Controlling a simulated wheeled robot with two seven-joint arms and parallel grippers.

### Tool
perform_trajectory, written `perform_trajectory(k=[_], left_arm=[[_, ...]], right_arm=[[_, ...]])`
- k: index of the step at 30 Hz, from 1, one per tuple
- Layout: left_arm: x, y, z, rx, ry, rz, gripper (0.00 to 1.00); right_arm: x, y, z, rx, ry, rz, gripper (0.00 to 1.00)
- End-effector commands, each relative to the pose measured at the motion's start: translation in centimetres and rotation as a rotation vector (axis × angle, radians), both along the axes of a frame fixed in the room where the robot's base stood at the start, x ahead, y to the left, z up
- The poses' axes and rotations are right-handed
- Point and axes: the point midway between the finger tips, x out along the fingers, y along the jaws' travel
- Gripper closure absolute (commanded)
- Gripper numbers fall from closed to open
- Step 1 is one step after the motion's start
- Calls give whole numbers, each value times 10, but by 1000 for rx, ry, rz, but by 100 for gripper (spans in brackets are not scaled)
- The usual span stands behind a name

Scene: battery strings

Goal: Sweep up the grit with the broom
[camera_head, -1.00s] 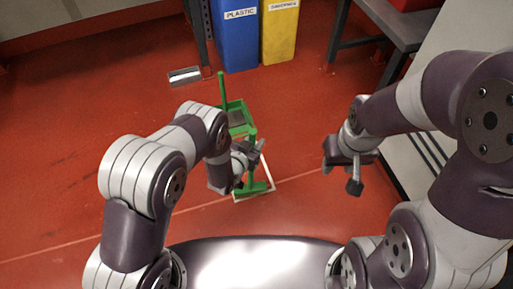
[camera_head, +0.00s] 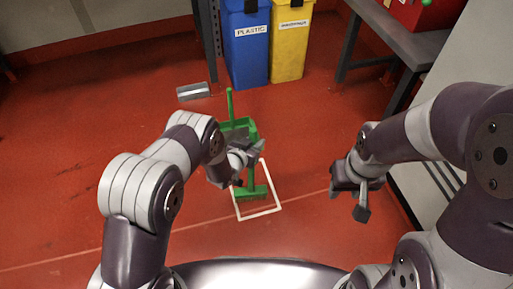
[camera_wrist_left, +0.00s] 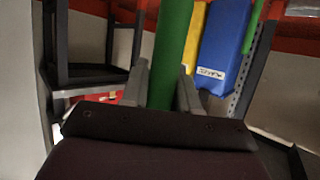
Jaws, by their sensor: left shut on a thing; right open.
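The green broom stands roughly upright, its head (camera_head: 250,193) at the floor inside a white square outline (camera_head: 262,213). My left gripper (camera_head: 243,156) is shut on the broom's handle. In the left wrist view the green handle (camera_wrist_left: 172,50) rises between the two fingers of my left gripper (camera_wrist_left: 162,88). A green dustpan (camera_head: 238,124) with an upright handle is on the floor just beyond, partly hidden by my left gripper. I cannot make out the grit clearly. My right gripper (camera_head: 360,190) is open and empty, to the right of the white outline.
A blue bin (camera_head: 247,60) marked PLASTIC and a yellow bin (camera_head: 288,50) stand at the back. A dark table (camera_head: 400,35) is at the back right. A small grey object (camera_head: 194,91) lies on the floor left of the dustpan. The red floor on the left is open.

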Motion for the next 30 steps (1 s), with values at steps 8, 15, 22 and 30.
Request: perform_trajectory(k=[8, 15, 22, 30], left_arm=[[23, 7, 0, 0, -2, 0, 100], [42, 14, -5, -1, -4, 2, 100], [54, 18, -4, 0, -1, 1, 100], [78, 26, -4, 2, -2, 0, 100]], right_arm=[[0, 0, -11, 0, 0, 0, 57], [0, 0, -26, 0, 0, 0, 57], [0, 0, -31, 0, 0, 0, 57], [0, 0, -45, 0, 0, 0, 57]])
